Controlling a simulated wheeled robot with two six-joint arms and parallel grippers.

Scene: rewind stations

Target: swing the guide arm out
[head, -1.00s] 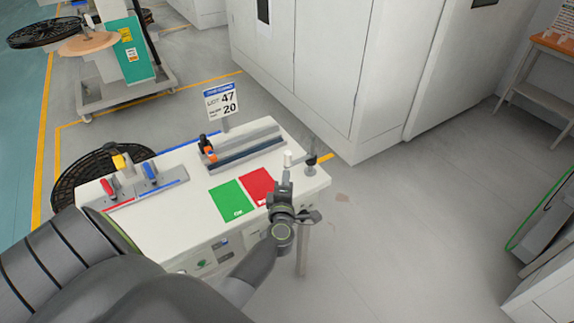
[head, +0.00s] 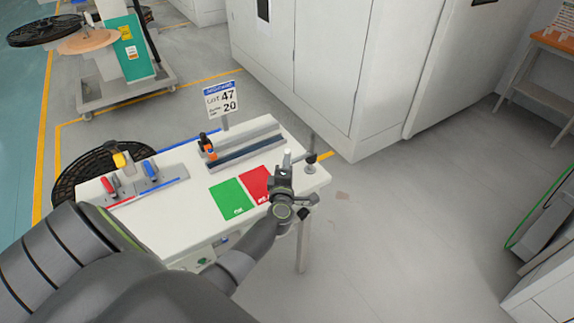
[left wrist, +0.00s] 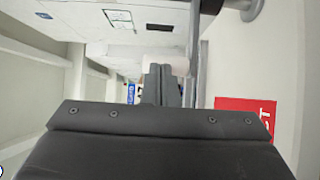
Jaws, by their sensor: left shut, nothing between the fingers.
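The guide arm is at the right end of the white table (head: 190,213). It has a dark upright post with a black collar (head: 311,158) and a small pale roller (head: 287,156) to its left. My left gripper (head: 284,170) is over the table's right part, right at the roller in the picture. It is shut and empty. In the left wrist view the closed fingers (left wrist: 162,84) point at the pale roller (left wrist: 163,66), with a grey rod (left wrist: 194,50) beside them. Whether they touch it I cannot tell. My right gripper is not in view.
A green card (head: 231,199) and a red card (head: 257,184) lie left of my gripper. The floor right of the table is clear.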

